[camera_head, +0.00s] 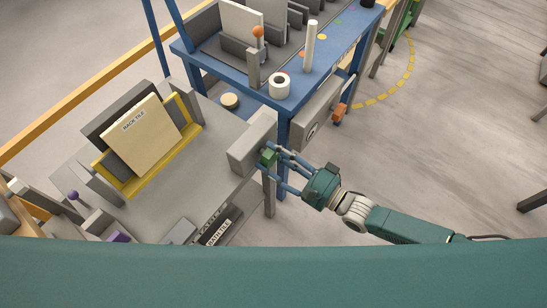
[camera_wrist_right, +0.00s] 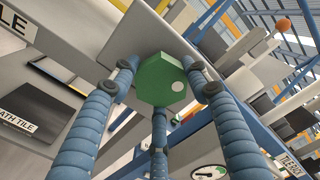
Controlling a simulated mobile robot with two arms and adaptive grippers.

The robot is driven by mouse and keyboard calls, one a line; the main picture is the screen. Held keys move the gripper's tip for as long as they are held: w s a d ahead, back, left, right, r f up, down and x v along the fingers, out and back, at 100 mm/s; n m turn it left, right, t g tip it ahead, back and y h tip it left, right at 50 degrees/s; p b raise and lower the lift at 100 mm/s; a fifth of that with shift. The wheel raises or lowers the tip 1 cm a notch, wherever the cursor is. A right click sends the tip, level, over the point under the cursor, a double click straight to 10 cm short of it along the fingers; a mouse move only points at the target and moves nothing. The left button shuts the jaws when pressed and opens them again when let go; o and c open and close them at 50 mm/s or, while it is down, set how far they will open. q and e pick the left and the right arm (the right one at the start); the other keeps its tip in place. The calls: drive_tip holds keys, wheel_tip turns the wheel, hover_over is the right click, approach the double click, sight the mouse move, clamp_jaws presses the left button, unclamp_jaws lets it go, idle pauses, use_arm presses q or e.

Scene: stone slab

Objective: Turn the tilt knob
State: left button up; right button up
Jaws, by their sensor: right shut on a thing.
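The green knob (camera_head: 268,156) sits on the side of a grey box (camera_head: 243,152) at the right edge of the grey slab-top table. In the right wrist view the knob (camera_wrist_right: 158,78) is a faceted green block with a white dot on its lower right. My right gripper (camera_head: 272,160) reaches in from the right, its blue fingers shut around the knob. In the wrist view the fingertips are left of, right of and below the knob. My left gripper is not in view.
A blue table (camera_head: 225,68) with a white roll (camera_head: 279,86) stands behind the box. An orange knob (camera_head: 340,113) is on its side.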

drive_tip(key=shift+s+a, duration=0.25)
drive_tip(key=shift+s, duration=0.1)
drive_tip(key=o, duration=1)
drive_tip(key=shift+c, duration=0.2)
drive_tip(key=shift+o, duration=0.9)
drive_tip(key=shift+r, duration=0.1)
drive_tip(key=shift+d, duration=0.1)
drive_tip(key=shift+d, duration=0.2)
drive_tip(key=v, duration=1.1)
drive_tip(key=shift+s, duration=0.25)
drive_tip(key=shift+d, duration=0.1)
